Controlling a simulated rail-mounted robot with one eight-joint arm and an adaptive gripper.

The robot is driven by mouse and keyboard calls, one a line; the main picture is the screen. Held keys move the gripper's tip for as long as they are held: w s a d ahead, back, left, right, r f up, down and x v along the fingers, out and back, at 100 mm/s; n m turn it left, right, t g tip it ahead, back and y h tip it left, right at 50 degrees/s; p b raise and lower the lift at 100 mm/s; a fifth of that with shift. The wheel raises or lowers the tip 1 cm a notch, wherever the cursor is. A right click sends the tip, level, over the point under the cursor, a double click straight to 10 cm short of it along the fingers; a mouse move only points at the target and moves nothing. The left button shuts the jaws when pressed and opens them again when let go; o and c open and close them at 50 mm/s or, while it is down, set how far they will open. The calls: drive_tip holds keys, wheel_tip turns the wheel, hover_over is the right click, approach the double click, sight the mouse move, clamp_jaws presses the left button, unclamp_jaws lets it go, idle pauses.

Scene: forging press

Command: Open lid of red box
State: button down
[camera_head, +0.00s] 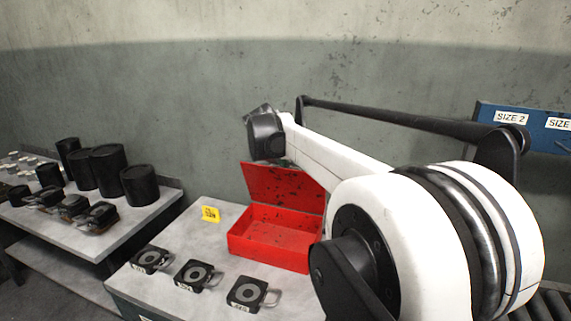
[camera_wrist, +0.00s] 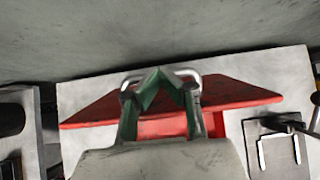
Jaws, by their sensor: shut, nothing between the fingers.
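The red box (camera_head: 270,240) sits on the light grey table, and its inside shows from above in the head view. Its red lid (camera_head: 287,187) stands raised at the back edge, near upright. In the wrist view the lid (camera_wrist: 238,93) spreads as a wide red shape behind the fingers. My gripper (camera_wrist: 160,76) is shut and empty, with its fingers overlapping the lid in the picture. I cannot tell whether they touch it. In the head view, my dark wrist is above the lid, and the fingers are not clearly visible.
A yellow label (camera_head: 210,214) lies left of the box. Several black square pieces with ring marks (camera_head: 194,274) lie along the table's front. A second table (camera_head: 120,213) at left holds black cylinders (camera_head: 107,167). A blue rack (camera_head: 540,129) is at right. The wall is close behind.

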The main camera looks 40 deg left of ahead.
drive_tip(key=w+r+p+v, duration=0.1)
drive_tip(key=p+v, duration=0.2)
drive_tip(key=v, duration=0.7)
drive_tip(key=shift+w+a, duration=0.2)
drive_tip(key=shift+r, duration=0.1)
